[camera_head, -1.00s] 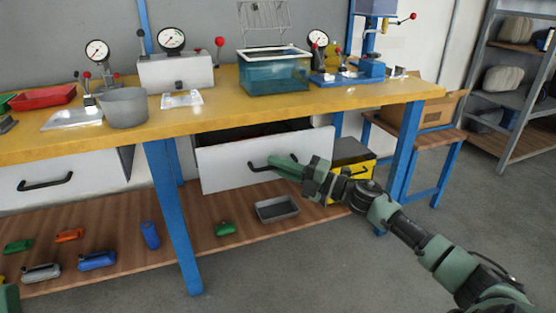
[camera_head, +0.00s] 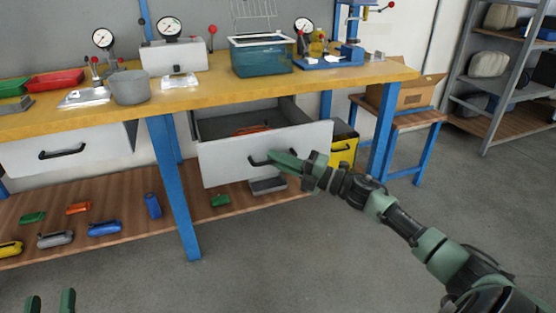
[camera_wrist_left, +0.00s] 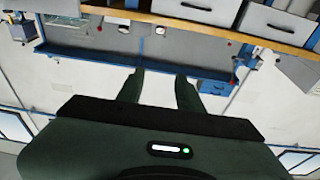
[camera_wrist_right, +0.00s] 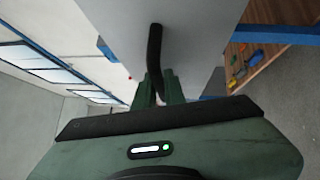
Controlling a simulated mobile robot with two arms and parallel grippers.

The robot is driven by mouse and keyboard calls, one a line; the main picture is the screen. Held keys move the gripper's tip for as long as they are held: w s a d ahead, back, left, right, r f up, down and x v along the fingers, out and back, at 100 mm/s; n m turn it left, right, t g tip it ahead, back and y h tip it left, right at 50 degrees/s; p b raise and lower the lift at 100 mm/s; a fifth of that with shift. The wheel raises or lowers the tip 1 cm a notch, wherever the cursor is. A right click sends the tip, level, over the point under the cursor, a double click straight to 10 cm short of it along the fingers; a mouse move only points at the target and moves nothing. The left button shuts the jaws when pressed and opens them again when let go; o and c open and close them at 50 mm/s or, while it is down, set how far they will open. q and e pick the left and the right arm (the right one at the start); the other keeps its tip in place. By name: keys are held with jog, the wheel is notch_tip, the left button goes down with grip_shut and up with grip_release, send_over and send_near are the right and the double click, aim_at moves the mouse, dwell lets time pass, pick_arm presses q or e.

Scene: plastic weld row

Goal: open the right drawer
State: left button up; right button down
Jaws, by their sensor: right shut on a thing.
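The right drawer (camera_head: 228,160) has a white front with a black handle and hangs under the yellow bench top. It is pulled out, and its grey inside shows with an orange thing (camera_head: 250,130) in it. My right gripper (camera_head: 274,157) is shut on the drawer's black handle. In the right wrist view, its fingers (camera_wrist_right: 158,80) close around the lower end of the handle (camera_wrist_right: 154,50). My left gripper (camera_head: 50,301) shows at the bottom left of the head view. In the left wrist view its fingers (camera_wrist_left: 158,78) stand apart with nothing between them.
The left drawer (camera_head: 100,148) is shut, or nearly so. A blue bench leg (camera_head: 172,185) stands left of the right drawer. Below, the wooden shelf (camera_head: 125,220) holds several coloured parts and a grey tray (camera_head: 267,186). The floor in front is clear.

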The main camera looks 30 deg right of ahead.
jog(key=c, duration=1.5)
grip_release()
